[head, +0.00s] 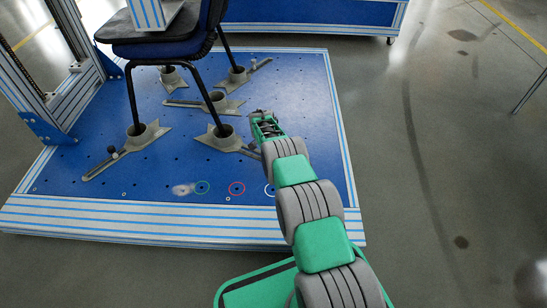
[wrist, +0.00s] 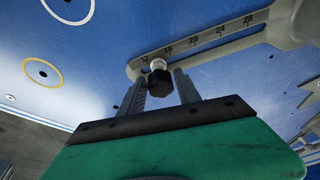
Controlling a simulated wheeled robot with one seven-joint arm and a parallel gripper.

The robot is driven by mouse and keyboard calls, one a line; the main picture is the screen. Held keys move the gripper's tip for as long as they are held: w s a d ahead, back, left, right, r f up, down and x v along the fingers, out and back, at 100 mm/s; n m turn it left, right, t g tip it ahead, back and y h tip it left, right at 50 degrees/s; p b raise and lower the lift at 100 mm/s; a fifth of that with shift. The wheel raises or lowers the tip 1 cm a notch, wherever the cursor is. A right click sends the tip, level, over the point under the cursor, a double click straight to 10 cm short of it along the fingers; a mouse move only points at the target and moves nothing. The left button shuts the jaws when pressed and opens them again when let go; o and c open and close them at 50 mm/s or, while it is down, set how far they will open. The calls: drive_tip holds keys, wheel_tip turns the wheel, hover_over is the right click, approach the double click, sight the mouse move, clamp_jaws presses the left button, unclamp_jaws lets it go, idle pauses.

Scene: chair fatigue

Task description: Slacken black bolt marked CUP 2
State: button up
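A black bolt (wrist: 160,84) with a pale collar stands at the end of a grey slotted arm (wrist: 203,37) marked with a number scale. My gripper (wrist: 159,82) is open in the wrist view, with one finger on each side of the bolt head. Gaps show between the fingers and the bolt; I cannot tell how deep the bolt sits between them. In the head view my gripper (head: 262,115) is low over the blue plate, right of the front-right cup (head: 222,133). My arm hides part of that cup's slotted arm. No CUP 2 label is readable.
A chair (head: 165,45) stands over the blue plate (head: 300,90) with its legs in grey cups. Another cup (head: 138,136) with a slotted arm and dark bolt is at front left. Floor at right is clear.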

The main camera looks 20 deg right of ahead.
drive_tip(key=c, duration=0.7)
drive_tip(key=shift+s+n+p, duration=0.1)
drive_tip(key=shift+n+p, duration=0.25)
drive_tip(key=shift+n, duration=0.35)
drive_tip(key=shift+c, duration=0.3)
drive_tip(key=o, duration=1.1)
drive_tip(key=shift+r, duration=0.1)
